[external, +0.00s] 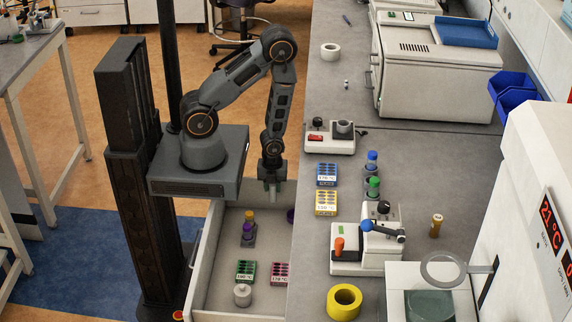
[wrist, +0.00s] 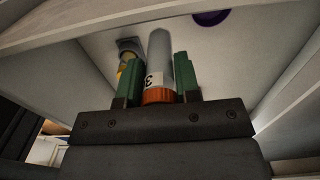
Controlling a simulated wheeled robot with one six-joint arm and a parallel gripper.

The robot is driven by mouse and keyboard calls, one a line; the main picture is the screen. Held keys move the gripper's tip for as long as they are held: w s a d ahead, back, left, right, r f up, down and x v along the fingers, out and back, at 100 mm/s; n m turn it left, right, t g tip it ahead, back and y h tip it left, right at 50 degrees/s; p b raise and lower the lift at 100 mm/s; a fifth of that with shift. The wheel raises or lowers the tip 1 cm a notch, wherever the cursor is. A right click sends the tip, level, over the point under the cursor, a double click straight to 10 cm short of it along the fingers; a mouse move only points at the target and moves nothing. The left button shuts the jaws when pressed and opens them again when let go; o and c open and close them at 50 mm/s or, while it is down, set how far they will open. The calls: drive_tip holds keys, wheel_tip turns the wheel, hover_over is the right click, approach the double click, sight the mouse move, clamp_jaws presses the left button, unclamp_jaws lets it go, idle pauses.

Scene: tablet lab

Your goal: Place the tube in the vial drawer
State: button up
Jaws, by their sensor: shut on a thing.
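My gripper (external: 271,172) hangs over the back part of the open drawer (external: 213,267), next to the bench edge. In the wrist view its green fingers (wrist: 158,82) are shut on a grey tube (wrist: 159,50) with an orange cap and a white label marked 3. The cap is at the palm side, and the body points away between the fingers. In the external view the tube (external: 272,190) shows only as a small pale piece below the gripper. I cannot tell whether its tip touches the drawer floor.
The drawer holds a stand with yellow- and purple-capped vials (external: 248,226), a green rack (external: 246,270), a pink rack (external: 281,272), a grey weight-like object (external: 242,295) and a purple item (external: 290,215). Drawer walls and the bench (external: 400,170) border the gripper closely. Bare floor shows mid-drawer.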

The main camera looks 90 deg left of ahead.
drive_tip(key=shift+f, duration=4.05)
drive_tip(key=shift+f+b, duration=0.2)
drive_tip(key=shift+b, duration=0.2)
drive_tip(key=o, duration=1)
drive_tip(key=shift+r, duration=0.1)
wheel_tip(320, 180, up, 11)
drive_tip(key=p, duration=0.3)
drive_tip(key=shift+r+p, duration=0.65)
drive_tip(key=shift+p, duration=0.1)
